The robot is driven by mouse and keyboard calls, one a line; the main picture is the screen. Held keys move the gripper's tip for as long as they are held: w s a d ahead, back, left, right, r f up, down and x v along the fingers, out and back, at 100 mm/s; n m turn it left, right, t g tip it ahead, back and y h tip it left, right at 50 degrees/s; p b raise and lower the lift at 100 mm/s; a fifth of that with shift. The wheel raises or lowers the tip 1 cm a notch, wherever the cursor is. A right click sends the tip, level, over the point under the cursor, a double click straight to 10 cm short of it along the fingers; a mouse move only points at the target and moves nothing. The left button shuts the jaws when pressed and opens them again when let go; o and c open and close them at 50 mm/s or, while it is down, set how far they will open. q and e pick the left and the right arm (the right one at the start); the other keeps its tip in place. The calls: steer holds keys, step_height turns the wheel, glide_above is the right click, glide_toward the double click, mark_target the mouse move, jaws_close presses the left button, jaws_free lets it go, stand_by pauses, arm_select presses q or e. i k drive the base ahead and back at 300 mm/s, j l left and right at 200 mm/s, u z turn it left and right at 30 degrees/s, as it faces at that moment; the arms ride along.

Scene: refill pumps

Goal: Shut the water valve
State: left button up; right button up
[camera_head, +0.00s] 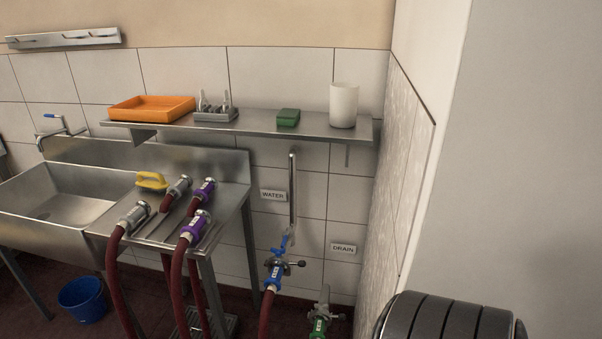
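The water valve (277,255) is at the bottom of a vertical steel pipe (292,190) on the tiled wall, right of the WATER label (273,196). Its blue lever slants up to the right, close to the line of the pipe. A blue-banded coupling (273,277) with dark side levers sits below it, with a dark red hose (265,315) hanging down. I cannot tell for sure from the lever whether the valve is open. Neither of my grippers is in view.
A green drain fitting (320,318) stands low to the right, below the DRAIN label (343,248). A steel shelf (260,126) overhangs the pipe. Left are a bench with hose couplings (193,230), a sink (60,200) and a blue bucket (83,299). A wall closes off the right.

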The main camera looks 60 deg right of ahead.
mark_target(288, 230)
steer(key=i+z, duration=0.15)
steer(key=z, duration=0.3)
steer(key=i+j+z, duration=0.1)
steer(key=z, duration=0.3)
steer(key=i+j+z, duration=0.1)
steer(key=z, duration=0.35)
steer(key=i+j+z, duration=0.1)
steer(key=z, duration=0.3)
